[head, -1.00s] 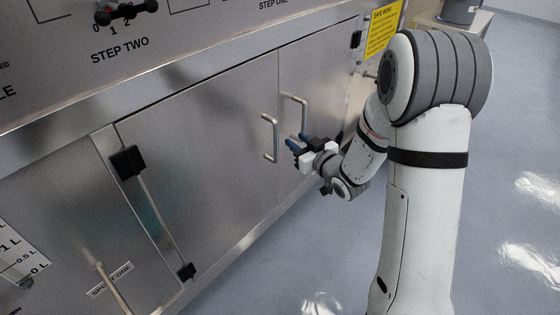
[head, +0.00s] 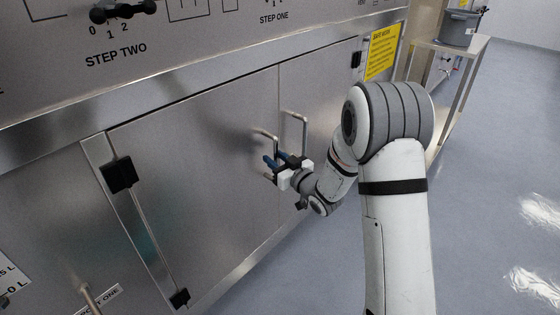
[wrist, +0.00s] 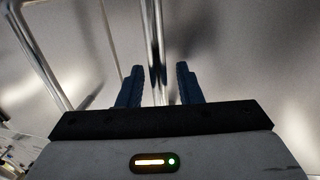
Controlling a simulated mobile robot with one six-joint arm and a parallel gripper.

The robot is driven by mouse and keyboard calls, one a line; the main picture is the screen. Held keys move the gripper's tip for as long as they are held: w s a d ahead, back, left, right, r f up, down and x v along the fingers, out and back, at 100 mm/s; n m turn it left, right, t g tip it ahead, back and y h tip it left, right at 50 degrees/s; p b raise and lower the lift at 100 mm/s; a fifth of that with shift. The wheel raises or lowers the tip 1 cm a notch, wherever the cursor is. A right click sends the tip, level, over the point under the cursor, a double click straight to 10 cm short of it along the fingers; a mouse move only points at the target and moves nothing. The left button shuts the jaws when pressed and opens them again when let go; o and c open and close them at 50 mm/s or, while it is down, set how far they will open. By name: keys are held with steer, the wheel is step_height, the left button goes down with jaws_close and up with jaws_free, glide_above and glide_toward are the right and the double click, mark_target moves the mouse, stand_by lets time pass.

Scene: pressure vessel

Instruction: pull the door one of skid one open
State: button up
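A steel cabinet has two flat doors side by side, the left door (head: 190,165) and the right door (head: 325,105). Both look closed, flush with the cabinet front. The left door has a bar handle (head: 266,133) near the seam, and the right door has a similar handle (head: 304,125). My gripper (head: 275,160) is at the left door's handle and partly hides its lower part. In the wrist view, a steel bar (wrist: 155,40) runs between the two blue fingers of my gripper (wrist: 158,88), with gaps on both sides. The fingers are open.
Black hinges (head: 121,174) sit on the left door's left edge. A yellow sign (head: 381,52) is on the cabinet's right end. A table (head: 465,48) with a grey container (head: 458,28) stands beyond. The floor (head: 480,210) to the right is clear.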

jaws_close()
stand_by(0.4)
